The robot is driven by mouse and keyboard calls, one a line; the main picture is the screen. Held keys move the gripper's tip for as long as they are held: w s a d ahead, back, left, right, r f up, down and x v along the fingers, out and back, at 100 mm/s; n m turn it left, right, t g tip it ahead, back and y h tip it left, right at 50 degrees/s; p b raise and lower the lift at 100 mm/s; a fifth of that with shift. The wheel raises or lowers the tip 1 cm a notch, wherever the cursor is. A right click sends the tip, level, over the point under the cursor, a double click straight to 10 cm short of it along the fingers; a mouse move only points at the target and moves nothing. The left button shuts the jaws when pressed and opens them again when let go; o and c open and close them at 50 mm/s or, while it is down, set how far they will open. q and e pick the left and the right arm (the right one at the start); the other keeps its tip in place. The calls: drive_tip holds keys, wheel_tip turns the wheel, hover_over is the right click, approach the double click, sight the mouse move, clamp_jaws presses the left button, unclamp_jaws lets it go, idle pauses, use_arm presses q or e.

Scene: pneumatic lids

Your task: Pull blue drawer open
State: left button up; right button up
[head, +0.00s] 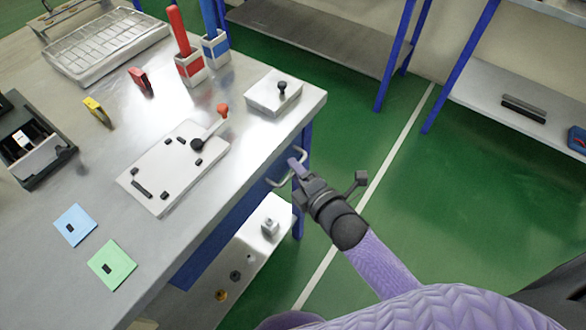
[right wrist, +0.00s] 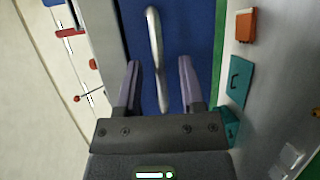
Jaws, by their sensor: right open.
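The blue drawer (head: 222,232) is under the edge of the metal table, its front partly hidden by the tabletop and a pale panel. Its blue front also fills the middle of the right wrist view (right wrist: 190,28). A pale curved bar handle (head: 273,183) sticks out from it. My right gripper (head: 296,166) is at this handle. In the right wrist view my right gripper (right wrist: 159,64) is open, with the handle (right wrist: 155,40) running between its two fingers. I cannot tell whether a finger touches it. My left gripper is not in view.
The metal table (head: 225,190) carries a plate with a red-knobbed lever (head: 180,165), a small box with a black knob (head: 274,92) and colored cards. A pale panel with knobs (head: 245,265) is below the table edge. Green floor (head: 350,120) is free to the right.

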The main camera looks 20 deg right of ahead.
drive_tip(key=shift+w+a+f, duration=0.1)
drive_tip(key=shift+w+a, duration=0.15)
drive_tip(key=shift+w, duration=0.4)
clamp_jaws()
idle(1.0)
